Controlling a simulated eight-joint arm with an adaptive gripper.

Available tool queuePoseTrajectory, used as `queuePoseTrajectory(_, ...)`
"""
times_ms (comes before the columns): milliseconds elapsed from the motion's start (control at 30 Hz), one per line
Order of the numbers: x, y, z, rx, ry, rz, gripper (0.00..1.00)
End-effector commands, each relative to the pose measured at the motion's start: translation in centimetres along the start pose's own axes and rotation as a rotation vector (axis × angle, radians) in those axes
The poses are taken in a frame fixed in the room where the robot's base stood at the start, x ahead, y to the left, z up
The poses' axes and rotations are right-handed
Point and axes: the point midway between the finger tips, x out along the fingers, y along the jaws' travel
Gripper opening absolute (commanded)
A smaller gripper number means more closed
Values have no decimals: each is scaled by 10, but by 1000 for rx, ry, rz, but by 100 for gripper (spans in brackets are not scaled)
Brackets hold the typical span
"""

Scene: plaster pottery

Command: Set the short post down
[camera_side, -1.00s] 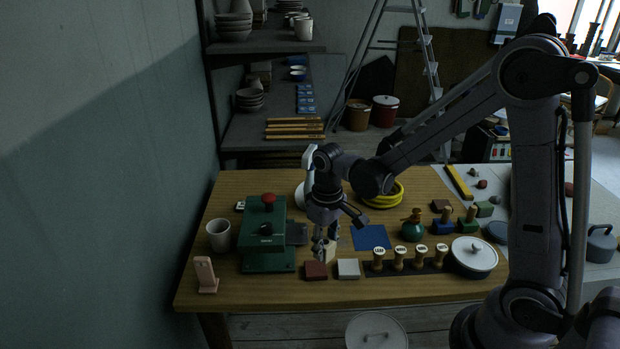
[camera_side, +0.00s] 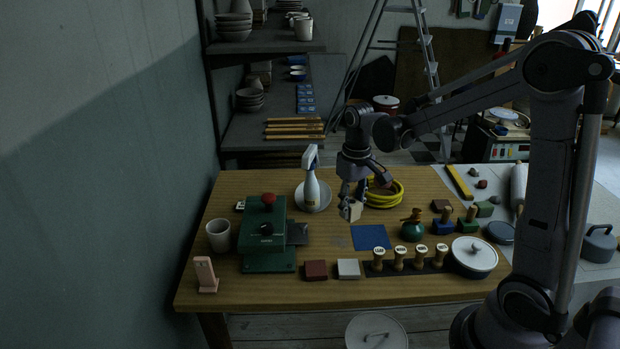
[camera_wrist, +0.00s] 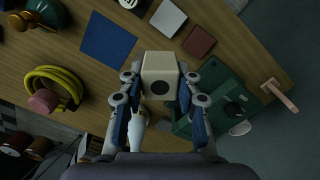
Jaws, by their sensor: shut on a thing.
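The short post (camera_side: 353,212) is a cream block. My gripper (camera_side: 350,206) is shut on it and holds it raised above the wooden table, in the side view just behind the blue square (camera_side: 370,237). In the wrist view the post (camera_wrist: 162,68) sits between the two fingers of my gripper (camera_wrist: 160,88), with a dark round spot on its face towards the camera. The blue square (camera_wrist: 108,40) lies flat, bare and apart from the post, to its upper left there.
A white spray bottle (camera_side: 311,185) and coiled yellow hose (camera_side: 384,196) flank my gripper. A green press (camera_side: 266,242) stands left. Dark red (camera_side: 316,270) and white (camera_side: 348,268) blocks, and stamps (camera_side: 399,258), line the front.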

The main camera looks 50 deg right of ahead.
Motion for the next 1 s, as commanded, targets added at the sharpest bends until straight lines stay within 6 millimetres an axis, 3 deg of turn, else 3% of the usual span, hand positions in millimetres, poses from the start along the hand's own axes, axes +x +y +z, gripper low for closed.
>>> queuePoseTrajectory(33,0,22,-2,42,0,0,0)
queuePoseTrajectory(267,0,115,2,207,0,0,0)
queuePoseTrajectory(600,0,246,45,441,-1,0,0)
queuePoseTrajectory(800,1,296,74,534,-1,-1,0)
queuePoseTrajectory(1000,2,327,98,597,-1,-1,0)
